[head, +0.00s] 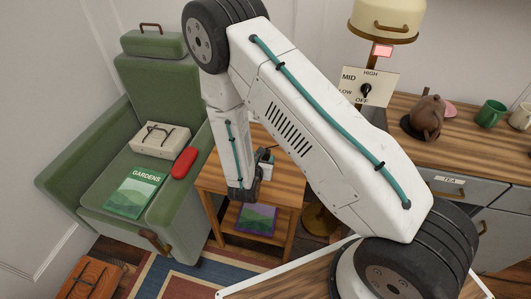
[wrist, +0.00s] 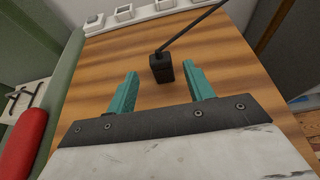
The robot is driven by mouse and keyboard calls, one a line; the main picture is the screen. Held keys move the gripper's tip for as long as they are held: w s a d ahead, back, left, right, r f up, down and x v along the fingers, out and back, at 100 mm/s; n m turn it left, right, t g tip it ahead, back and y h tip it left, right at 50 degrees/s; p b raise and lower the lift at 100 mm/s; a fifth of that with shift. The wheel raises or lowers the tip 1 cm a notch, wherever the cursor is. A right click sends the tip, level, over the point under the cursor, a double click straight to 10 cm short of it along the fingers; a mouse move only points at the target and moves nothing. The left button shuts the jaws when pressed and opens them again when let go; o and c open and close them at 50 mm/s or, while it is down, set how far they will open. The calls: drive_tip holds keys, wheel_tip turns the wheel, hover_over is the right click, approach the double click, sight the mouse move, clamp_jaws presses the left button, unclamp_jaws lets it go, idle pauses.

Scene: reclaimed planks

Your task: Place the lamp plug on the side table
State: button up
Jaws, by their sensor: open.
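The lamp plug (wrist: 161,69) is a small black block with a dark cord running up and right in the wrist view. It appears over the wooden top of the side table (wrist: 230,65); whether it touches the wood I cannot tell. My gripper (wrist: 160,72) has two teal fingers spread apart, one on either side of the plug's near end, with gaps showing. In the head view, the side table (head: 212,182) stands beside the green armchair, partly hidden by my arm. The lamp (head: 390,22) has a cream shade at the top right.
A white strip with square sockets (wrist: 145,17) runs along the table's far edge. The green armchair (head: 150,100) holds a book (head: 135,192), a red case (head: 184,163) and a cream box (head: 160,140). A wooden counter (head: 475,145) with a teapot (head: 428,115) is at right.

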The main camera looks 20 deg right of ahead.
drive_tip(key=v, duration=0.4)
drive_tip(key=d+r+m+g+h, duration=0.2)
drive_tip(key=d+r+m, duration=0.2)
drive_tip(key=r, duration=0.4)
drive_tip(key=d+r+m+g+h, duration=0.2)
drive_tip(key=d+r+m+h, duration=0.15)
drive_tip(key=r, duration=0.35)
drive_tip(key=s+d+r+m+g+y, duration=0.1)
drive_tip(key=s+d+r+m+g, duration=0.55)
drive_tip(key=s+r+m, duration=0.5)
drive_tip(key=s+a+r+m+y, duration=0.4)
drive_tip(key=s+r+m+y, duration=0.1)
drive_tip(key=s, duration=0.4)
drive_tip(key=s+a+r+m+t+y, duration=0.1)
drive_tip(key=s+a+r+m+y, duration=0.3)
drive_tip(key=s+r+y, duration=0.3)
drive_tip(key=shift+s+m, duration=0.4)
drive_tip(key=shift+s, duration=0.65)
